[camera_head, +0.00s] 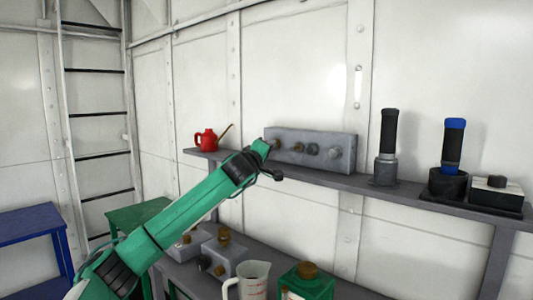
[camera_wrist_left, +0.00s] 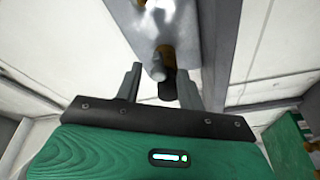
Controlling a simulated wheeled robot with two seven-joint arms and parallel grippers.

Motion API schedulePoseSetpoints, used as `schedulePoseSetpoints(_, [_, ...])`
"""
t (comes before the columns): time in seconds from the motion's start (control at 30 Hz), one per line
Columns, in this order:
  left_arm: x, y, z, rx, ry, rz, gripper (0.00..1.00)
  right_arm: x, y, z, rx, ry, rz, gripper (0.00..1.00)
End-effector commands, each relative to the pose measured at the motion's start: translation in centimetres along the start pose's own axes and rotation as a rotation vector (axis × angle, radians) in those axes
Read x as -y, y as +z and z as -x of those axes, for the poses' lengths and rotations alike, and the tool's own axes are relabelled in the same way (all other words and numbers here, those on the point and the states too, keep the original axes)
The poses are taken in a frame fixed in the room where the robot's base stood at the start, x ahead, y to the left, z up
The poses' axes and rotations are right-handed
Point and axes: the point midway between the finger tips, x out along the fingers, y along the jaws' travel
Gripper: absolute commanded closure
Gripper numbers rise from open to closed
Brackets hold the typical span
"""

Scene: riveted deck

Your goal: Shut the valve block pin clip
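The grey valve block (camera_head: 322,149) stands on the upper shelf against the wall, with several brass and grey knobs on its front. My left gripper (camera_head: 272,165) is at the block's left end, where the arm hides part of it. In the left wrist view the fingers (camera_wrist_left: 160,72) are spread apart. I cannot tell whether a finger touches anything. I cannot make out the pin clip clearly. My right gripper is out of view.
A red oil can (camera_head: 206,140) stands left of the block. Black-handled tools (camera_head: 388,135) (camera_head: 454,145) and a small box (camera_head: 497,194) stand to the right on the shelf (camera_head: 360,185). A measuring jug (camera_head: 252,279) and a green canister (camera_head: 308,284) stand below.

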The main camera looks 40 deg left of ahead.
Motion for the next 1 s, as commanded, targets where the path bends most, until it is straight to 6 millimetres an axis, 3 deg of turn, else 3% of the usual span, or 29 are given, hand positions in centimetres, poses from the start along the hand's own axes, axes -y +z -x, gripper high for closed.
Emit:
schedulePoseSetpoints(0.2, [0.2,0.0,1.2,-0.001,0.001,0.000,0.61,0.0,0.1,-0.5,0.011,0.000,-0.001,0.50])
schedulePoseSetpoints(0.7, [0.3,0.1,8.7,0.000,0.001,-0.003,0.61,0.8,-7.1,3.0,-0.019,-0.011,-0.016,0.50])
schedulePoseSetpoints(1.0, [0.2,0.1,12.5,-0.001,0.000,-0.002,0.61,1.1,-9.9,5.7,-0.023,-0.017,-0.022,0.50])
